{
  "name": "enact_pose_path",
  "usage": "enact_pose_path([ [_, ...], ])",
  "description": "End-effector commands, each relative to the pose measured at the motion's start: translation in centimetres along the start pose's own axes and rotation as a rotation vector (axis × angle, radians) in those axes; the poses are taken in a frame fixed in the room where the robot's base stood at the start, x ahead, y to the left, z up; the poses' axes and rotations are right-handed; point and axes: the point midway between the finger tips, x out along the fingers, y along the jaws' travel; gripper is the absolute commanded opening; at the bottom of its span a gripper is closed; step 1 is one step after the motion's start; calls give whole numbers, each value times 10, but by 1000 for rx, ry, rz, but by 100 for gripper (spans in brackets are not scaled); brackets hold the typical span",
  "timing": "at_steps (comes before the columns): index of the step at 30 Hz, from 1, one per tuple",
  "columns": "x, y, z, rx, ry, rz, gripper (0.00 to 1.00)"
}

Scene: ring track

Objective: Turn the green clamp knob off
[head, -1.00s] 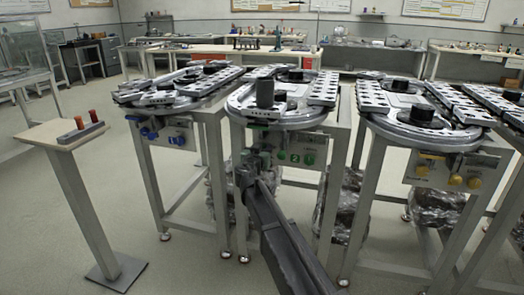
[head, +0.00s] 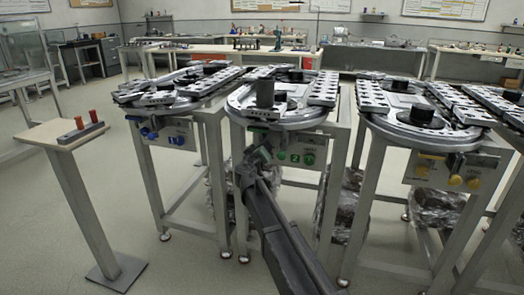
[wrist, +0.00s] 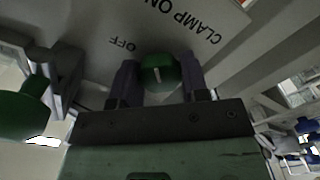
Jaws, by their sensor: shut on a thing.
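The green clamp knob (wrist: 160,73) is between the two fingers of my gripper (wrist: 160,82) in the wrist view, with a finger against each side. Its pale pointer line is close to upright in that picture. The panel lettering (wrist: 171,22) "CLAMP ON" and "OFF" appears upside down beyond it. In the head view my gripper (head: 262,155) is at the front panel of the middle station, tilted, and hides the clamp knob. Another green control (head: 308,159) shows to its right; a large green part (wrist: 22,112) is at the left in the wrist view.
A station with blue knobs (head: 178,140) stands to the left and one with yellow knobs (head: 455,180) to the right. The floor between the pedestal and the stations is clear.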

Motion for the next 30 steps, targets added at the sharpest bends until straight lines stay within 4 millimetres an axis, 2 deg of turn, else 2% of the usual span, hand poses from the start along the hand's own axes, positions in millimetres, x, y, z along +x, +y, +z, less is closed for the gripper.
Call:
enact_pose_path([
  [18,0,1,0,-574,-1,0,18],
  [30,-1,1,0,-821,-1,0,18],
])
